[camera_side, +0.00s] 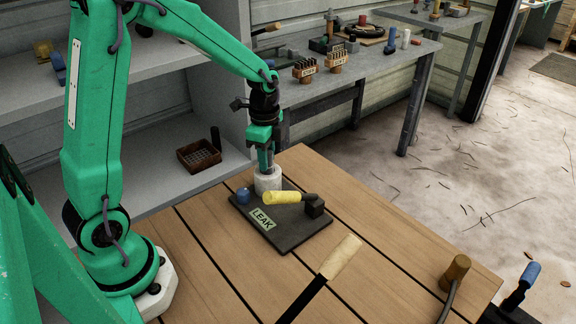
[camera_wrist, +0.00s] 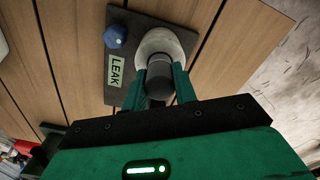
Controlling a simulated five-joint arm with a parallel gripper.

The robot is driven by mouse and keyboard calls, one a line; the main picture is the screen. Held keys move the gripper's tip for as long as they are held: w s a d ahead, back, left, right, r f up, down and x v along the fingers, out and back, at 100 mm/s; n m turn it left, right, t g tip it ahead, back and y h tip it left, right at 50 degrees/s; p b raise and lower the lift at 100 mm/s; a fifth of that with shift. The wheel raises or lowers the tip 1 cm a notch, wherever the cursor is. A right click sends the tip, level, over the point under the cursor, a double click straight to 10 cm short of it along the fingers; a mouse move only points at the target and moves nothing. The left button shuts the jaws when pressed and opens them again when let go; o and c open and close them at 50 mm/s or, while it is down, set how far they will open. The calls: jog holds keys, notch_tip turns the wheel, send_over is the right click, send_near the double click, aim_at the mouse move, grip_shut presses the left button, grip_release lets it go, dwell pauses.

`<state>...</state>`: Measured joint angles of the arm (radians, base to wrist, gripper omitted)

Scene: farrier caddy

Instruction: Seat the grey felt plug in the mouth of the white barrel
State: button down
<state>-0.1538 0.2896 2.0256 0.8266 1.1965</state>
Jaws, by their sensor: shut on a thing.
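The white barrel (camera_side: 268,183) stands upright on a dark board (camera_side: 285,236) on the wooden table. In the wrist view its pale round rim (camera_wrist: 178,36) shows beyond my fingers. My gripper (camera_side: 266,169) points down at the top of the barrel. Its green fingers are shut on the grey felt plug (camera_wrist: 159,84), a dark grey cylinder seen between them in the wrist view. The plug overlaps the barrel's mouth there. In the side view the plug is mostly hidden by the fingers, and I cannot tell how far, if at all, it sits inside the mouth.
A yellow-handled tool (camera_side: 282,198) lies beside the barrel, near a black block (camera_side: 314,206). A pale-handled tool (camera_side: 341,257) is at the front. The table's right side is mostly clear.

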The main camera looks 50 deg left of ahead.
jog(key=c, duration=1)
grip_release()
jog(key=shift+c, duration=0.2)
jog(key=shift+r, duration=3.85)
jog(key=shift+r, duration=0.15)
jog(key=shift+r, duration=2.1)
